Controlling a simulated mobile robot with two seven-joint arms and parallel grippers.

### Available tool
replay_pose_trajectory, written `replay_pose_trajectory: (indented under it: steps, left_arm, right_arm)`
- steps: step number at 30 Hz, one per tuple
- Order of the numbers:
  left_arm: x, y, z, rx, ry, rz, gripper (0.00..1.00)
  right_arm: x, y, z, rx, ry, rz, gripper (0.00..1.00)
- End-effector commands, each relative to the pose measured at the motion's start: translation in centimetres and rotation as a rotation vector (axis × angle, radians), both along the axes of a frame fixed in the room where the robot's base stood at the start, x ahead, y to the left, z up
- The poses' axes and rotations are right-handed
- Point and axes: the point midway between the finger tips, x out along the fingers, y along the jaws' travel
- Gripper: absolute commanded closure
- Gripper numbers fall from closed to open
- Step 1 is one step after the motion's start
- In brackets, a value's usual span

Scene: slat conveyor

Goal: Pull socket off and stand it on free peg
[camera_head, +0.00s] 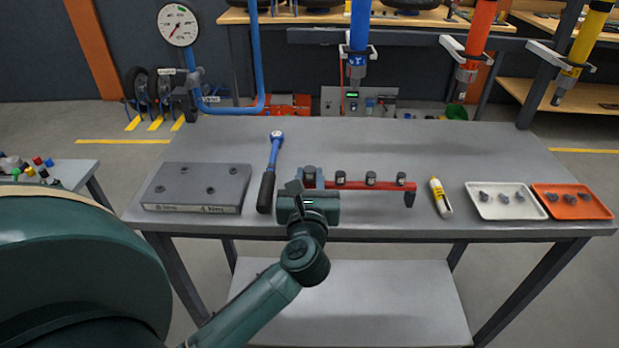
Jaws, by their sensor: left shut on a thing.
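A red socket rail (392,185) lies on the grey bench, right of centre, with several dark sockets (371,177) standing along it. My left gripper (309,180) is over the rail's left end and hides part of it. It is shut on a dark socket (310,171) there; whether that socket is seated on a peg or lifted cannot be told. A ratchet (272,165) with a blue shaft and black handle lies just left of the gripper, its head pointing to the back. My right gripper is not in view.
A grey block with holes (198,187) lies at the bench's left. A white-and-yellow bottle (440,198), a white tray (480,209) and an orange tray (565,210) with small parts lie right. Coloured tools hang above the back edge. The bench's back middle is clear.

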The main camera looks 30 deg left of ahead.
Motion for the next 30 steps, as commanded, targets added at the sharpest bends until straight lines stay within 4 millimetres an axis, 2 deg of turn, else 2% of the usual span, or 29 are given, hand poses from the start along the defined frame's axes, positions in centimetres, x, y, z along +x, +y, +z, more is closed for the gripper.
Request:
replay_pose_trajectory:
  steps: [20, 21, 30]
  left_arm:
    - [-0.01, 0.02, -1.04, 0.0, 0.0, 0.0, 0.94]
    - [-0.01, 0.02, -1.04, 0.001, -0.001, 0.0, 0.75]
    - [-0.01, 0.01, -0.99, 0.0, 0.0, 0.0, 0.5]
  right_arm:
    - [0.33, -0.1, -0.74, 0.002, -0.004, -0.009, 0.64]
    - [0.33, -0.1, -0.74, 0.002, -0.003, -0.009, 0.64]
    - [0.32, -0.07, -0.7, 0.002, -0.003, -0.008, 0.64]
